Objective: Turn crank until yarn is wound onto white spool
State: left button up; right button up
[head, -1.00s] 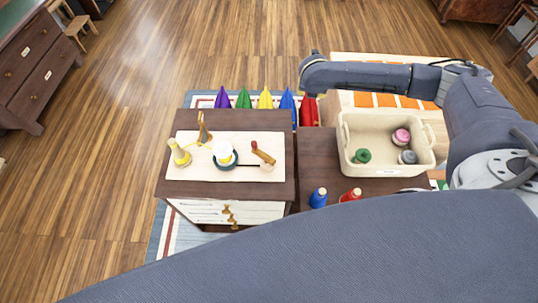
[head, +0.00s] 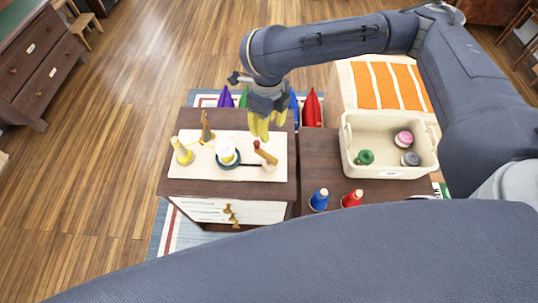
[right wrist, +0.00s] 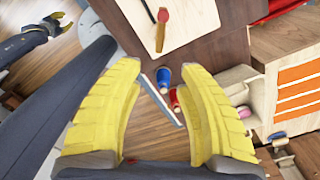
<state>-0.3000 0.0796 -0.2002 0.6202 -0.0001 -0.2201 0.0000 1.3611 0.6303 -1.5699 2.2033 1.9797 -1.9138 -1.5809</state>
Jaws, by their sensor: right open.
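The white spool (head: 228,150) stands upright on a dark round base on a pale board (head: 205,176). The crank (head: 266,154), a wooden arm with a red knob (head: 257,144), is right of the spool; it also shows in the right wrist view (right wrist: 161,34). A yellow yarn cone (head: 182,152) and a wooden guide (head: 206,126) stand on the board's left. My right gripper (head: 260,134) is open and empty, near and behind the crank in the head view. My left gripper (right wrist: 64,21) shows small in the right wrist view; its jaw state is unclear.
A cream bin (head: 375,173) with green, pink and grey spools sits on the right cabinet. Blue (head: 319,200) and red (head: 352,199) spools stand at its front left. Coloured cones, including a red one (head: 312,108), stand behind the cabinets.

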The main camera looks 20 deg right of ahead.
aim_at(269, 155)
notch_tip(269, 155, down, 16)
jog(key=shift+f, duration=0.15)
dwell(0.6)
jog(key=shift+c, duration=0.2)
grip_shut()
